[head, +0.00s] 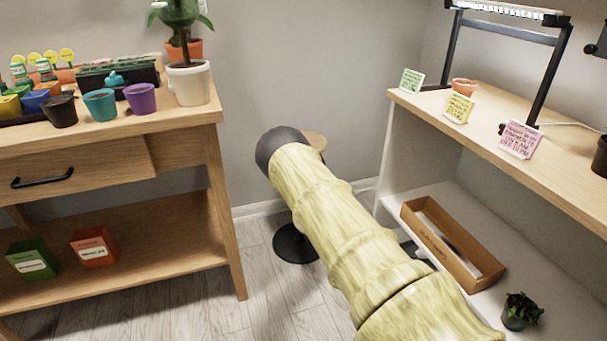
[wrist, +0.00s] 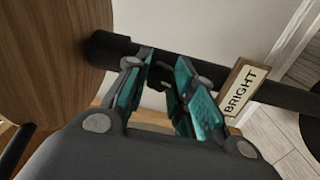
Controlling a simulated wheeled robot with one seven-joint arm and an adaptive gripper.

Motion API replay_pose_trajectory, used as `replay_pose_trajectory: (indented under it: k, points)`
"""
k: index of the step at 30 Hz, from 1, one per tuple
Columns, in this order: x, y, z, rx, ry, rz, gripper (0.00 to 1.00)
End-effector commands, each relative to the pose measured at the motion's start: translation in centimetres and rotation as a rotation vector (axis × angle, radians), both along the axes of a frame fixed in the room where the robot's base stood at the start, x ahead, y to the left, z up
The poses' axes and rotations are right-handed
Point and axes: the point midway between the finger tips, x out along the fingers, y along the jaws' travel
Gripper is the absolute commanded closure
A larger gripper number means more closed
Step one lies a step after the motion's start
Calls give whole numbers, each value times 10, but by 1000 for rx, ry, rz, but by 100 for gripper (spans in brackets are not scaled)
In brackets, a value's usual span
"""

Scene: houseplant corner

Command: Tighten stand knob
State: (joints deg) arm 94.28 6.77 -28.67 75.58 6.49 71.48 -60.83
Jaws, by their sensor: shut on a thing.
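A plant stand with a round wooden top (head: 316,140) and a black disc base (head: 292,245) stands on the floor between the two tables; my arm hides most of its post in the head view. In the wrist view its wooden top (wrist: 55,40) is at left and its black post (wrist: 268,90) runs across to the right. My gripper (wrist: 167,76) has its teal-padded fingers at the post, shut on the dark stand knob (wrist: 160,73). The knob is mostly hidden between the fingers. In the head view the gripper is hidden behind my arm.
A tag reading BRIGHT (wrist: 240,92) is at the post, close to the right finger. A wooden potting bench (head: 225,160) stands at left, with pots on it. A white-sided shelf unit (head: 397,160) at right holds cards above and a cardboard box (head: 455,262) below.

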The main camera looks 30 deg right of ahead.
Motion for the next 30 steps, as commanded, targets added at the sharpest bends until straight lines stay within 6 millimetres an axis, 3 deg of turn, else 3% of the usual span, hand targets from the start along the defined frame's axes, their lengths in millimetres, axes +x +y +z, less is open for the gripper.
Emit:
replay_pose_trajectory:
  k: [18, 30]
  points:
    - [-1, -3, 2, 552, -133, -5, 99]
    - [-1, -3, 0, 773, -186, -5, 99]
